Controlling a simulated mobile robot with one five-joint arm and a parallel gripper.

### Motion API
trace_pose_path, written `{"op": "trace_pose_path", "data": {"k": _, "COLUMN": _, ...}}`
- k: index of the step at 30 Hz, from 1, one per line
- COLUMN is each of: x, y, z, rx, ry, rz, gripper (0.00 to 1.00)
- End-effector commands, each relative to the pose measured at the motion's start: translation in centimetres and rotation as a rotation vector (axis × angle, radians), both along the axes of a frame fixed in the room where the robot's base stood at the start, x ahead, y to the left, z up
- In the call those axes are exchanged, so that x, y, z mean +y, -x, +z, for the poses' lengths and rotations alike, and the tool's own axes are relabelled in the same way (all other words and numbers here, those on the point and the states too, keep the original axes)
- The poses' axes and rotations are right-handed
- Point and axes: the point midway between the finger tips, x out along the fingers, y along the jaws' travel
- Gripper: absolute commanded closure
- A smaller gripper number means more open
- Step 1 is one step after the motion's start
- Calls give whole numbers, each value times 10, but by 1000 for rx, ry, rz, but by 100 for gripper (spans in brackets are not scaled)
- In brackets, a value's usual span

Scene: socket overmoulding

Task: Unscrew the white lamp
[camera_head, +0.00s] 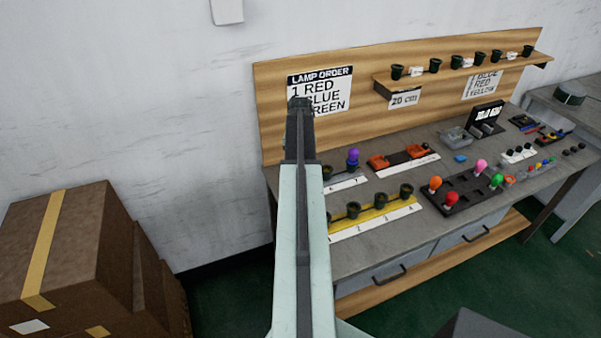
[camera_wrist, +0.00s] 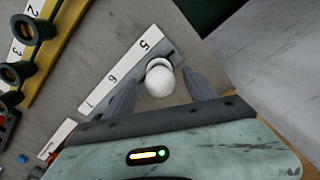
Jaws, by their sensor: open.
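The white lamp (camera_wrist: 160,79) shows in the wrist view as a round white bulb with a pale ring at its far edge, near the label strip (camera_wrist: 112,78) marked 5 and 6. My gripper (camera_wrist: 159,84) is open, with one grey finger on each side of the bulb. A narrow gap seems to show at each side; I cannot tell whether either finger touches it. The lamp's base is hidden under the bulb. In the head view my arm covers this spot, and I cannot see the white lamp there.
A yellow rail (camera_head: 372,214) with dark sockets runs along the bench front. A purple lamp (camera_head: 352,157) stands on a strip behind it. A black tray (camera_head: 464,190) holds coloured lamps. A wooden backboard (camera_head: 268,115) rises behind. Cardboard boxes (camera_head: 85,265) stand at the left.

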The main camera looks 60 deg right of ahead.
Motion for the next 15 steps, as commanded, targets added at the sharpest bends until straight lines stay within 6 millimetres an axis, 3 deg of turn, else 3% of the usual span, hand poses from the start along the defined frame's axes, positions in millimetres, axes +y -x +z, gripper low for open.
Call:
{"op": "trace_pose_path", "data": {"k": 5, "x": 0, "y": 0, "z": 0, "rx": 0, "ry": 0, "rz": 2, "gripper": 36}}
{"op": "trace_pose_path", "data": {"k": 11, "x": 0, "y": 0, "z": 0, "rx": 0, "ry": 0, "rz": 2, "gripper": 87}}
{"op": "trace_pose_path", "data": {"k": 15, "x": 0, "y": 0, "z": 0, "rx": 0, "ry": 0, "rz": 26, "gripper": 92}}
